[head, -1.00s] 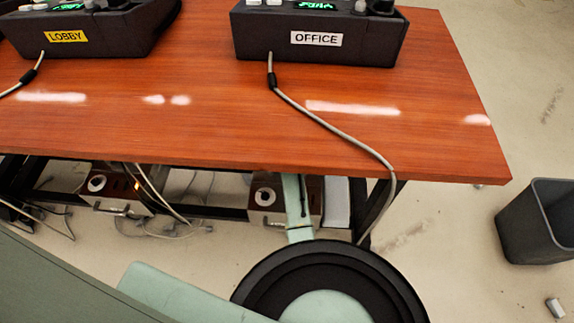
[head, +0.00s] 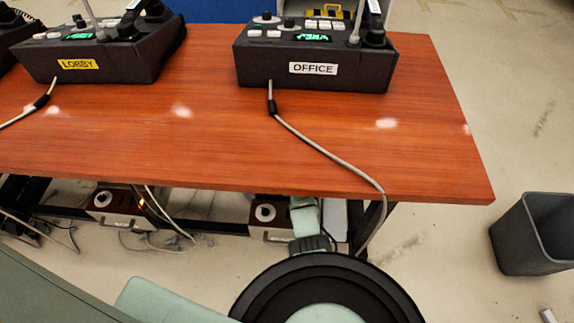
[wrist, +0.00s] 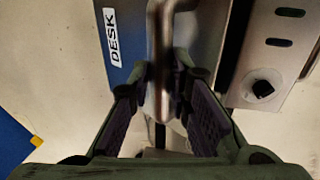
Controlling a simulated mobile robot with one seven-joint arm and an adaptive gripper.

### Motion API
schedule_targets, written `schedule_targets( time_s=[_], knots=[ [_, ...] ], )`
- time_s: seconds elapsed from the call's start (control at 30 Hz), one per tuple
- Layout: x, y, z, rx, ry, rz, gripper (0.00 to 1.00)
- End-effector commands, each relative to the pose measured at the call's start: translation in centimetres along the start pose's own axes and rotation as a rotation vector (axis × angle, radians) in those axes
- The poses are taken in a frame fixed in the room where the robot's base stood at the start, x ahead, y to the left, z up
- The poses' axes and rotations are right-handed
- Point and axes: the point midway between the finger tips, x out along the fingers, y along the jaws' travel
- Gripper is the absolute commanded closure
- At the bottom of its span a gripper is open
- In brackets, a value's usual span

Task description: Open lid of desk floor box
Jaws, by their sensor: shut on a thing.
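A metal handle bar (wrist: 165,22) runs beside the label. My gripper (wrist: 162,85) has its two fingers on either side of this bar and is shut on it. The fingers hide part of the bar. In the head view the fingertips are hidden, and I cannot tell from there whether the lid is lifted.
The wooden desk (head: 420,165) hangs over the box and carries the OFFICE phone (head: 313,68) and the LOBBY phone (head: 78,64). A grey cable drops over its front edge. Another box (head: 118,207) stands to the left. A bin (head: 535,235) stands right on open floor.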

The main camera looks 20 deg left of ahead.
Motion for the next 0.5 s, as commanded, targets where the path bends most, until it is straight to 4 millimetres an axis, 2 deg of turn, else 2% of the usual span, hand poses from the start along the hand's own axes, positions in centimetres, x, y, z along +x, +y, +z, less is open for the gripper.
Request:
schedule_targets(
  time_s=[0.2,0.5],
  knots=[
    [-0.3,1.5,0.0,0.0,0.0,-0.001,1.0],
    [-0.2,1.7,0.0,0.001,0.0,-0.006,1.0]
  ],
)
